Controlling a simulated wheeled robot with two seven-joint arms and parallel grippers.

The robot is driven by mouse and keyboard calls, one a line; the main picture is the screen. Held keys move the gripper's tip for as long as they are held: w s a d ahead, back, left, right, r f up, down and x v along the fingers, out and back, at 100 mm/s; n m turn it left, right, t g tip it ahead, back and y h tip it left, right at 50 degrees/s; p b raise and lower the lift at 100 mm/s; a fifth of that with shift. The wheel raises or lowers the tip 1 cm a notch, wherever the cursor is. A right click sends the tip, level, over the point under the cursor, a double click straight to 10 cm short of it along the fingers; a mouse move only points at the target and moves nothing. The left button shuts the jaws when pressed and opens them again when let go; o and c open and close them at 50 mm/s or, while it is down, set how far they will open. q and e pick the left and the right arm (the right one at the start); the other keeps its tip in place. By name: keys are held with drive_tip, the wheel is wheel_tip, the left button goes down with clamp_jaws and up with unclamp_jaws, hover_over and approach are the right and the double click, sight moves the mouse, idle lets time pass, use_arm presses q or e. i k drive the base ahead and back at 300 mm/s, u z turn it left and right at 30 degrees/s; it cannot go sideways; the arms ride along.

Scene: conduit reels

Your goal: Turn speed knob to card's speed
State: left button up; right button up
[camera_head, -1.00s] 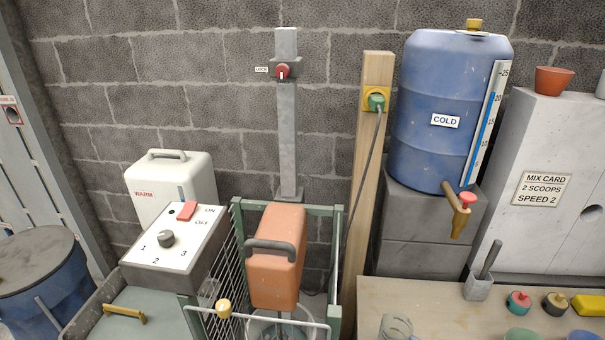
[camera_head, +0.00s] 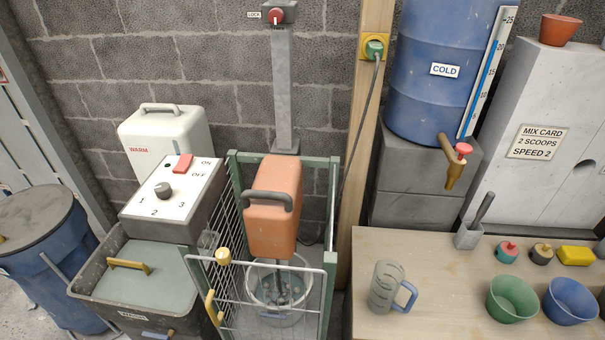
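The speed knob (camera_head: 163,190) is a small dark grey dial on the sloped white top of the control box (camera_head: 175,197), left of centre in the head view. The numbers 1, 2 and 3 are printed around its lower side. I cannot tell which number it points at. A red switch (camera_head: 182,162) sits above it, beside the words ON and OFF. The mix card (camera_head: 537,143) on the grey cabinet at the right reads "2 SCOOPS" and "SPEED 2". Neither of my grippers shows in the view.
The orange mixer (camera_head: 274,205) stands over a clear bucket (camera_head: 279,292) behind a wire guard (camera_head: 262,322), right of the control box. A lidded bin (camera_head: 150,283) lies below the box. A wooden bench (camera_head: 450,262) holds a jug (camera_head: 388,287) and bowls at the right.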

sight(164, 191)
drive_tip(key=u, duration=2.35)
drive_tip(key=i, duration=0.8)
drive_tip(key=z, duration=0.3)
